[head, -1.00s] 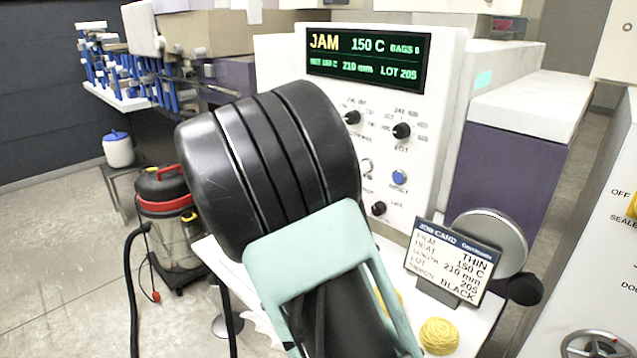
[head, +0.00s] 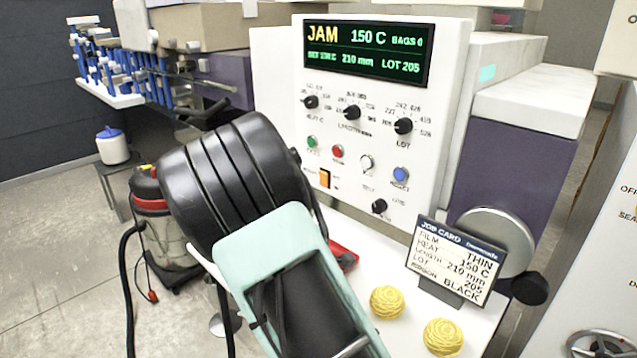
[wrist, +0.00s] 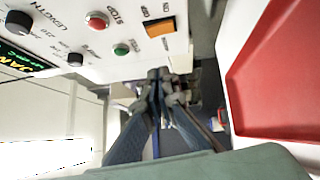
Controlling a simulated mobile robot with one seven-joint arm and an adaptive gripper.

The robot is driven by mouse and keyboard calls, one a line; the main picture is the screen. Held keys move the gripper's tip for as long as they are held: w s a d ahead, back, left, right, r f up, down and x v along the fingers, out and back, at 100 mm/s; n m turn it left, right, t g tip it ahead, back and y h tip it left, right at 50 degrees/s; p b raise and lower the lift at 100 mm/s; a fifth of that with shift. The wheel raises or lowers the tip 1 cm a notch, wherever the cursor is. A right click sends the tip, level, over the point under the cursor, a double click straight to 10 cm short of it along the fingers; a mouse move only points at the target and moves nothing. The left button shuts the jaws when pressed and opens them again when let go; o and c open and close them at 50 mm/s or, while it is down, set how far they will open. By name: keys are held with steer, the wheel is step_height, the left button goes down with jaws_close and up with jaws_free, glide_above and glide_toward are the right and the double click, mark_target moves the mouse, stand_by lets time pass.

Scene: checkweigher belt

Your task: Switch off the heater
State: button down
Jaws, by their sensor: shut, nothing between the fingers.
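An orange rocker switch (head: 324,178) sits low on the left of the white control panel (head: 455,95). It also shows at the top of the wrist view (wrist: 160,29), beside a green and a red button; its small labels are too blurred to read surely. My gripper (wrist: 165,76) is shut and empty, its fingertips just below the panel's edge in the wrist picture, apart from the switch. In the head view my arm hides the fingers. The display (head: 366,50) reads JAM, 150 C, 210 mm, LOT 205.
Green (head: 312,141), red (head: 337,151) and blue (head: 400,175) buttons and several black knobs crowd the panel. A job card (head: 452,262) and two yellow coiled balls (head: 387,302) stand on the white ledge. A red object (head: 343,255) lies behind my arm; a vacuum (head: 165,225) stands left.

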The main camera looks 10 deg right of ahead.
glide_toward(319, 174)
steer(key=w+a, duration=0.2)
steer(key=w, duration=0.2)
steer(key=w+d, duration=0.1)
steer(key=w+d+p, duration=0.1)
steer(key=shift+d+r, duration=0.15)
steer(key=shift+d, duration=0.25)
steer(key=shift+w+d+b, duration=0.1)
steer(key=shift+d+b, duration=0.1)
steer(key=shift+b, duration=0.2)
steer(key=shift+r, duration=0.15)
steer(key=shift+a, duration=0.1)
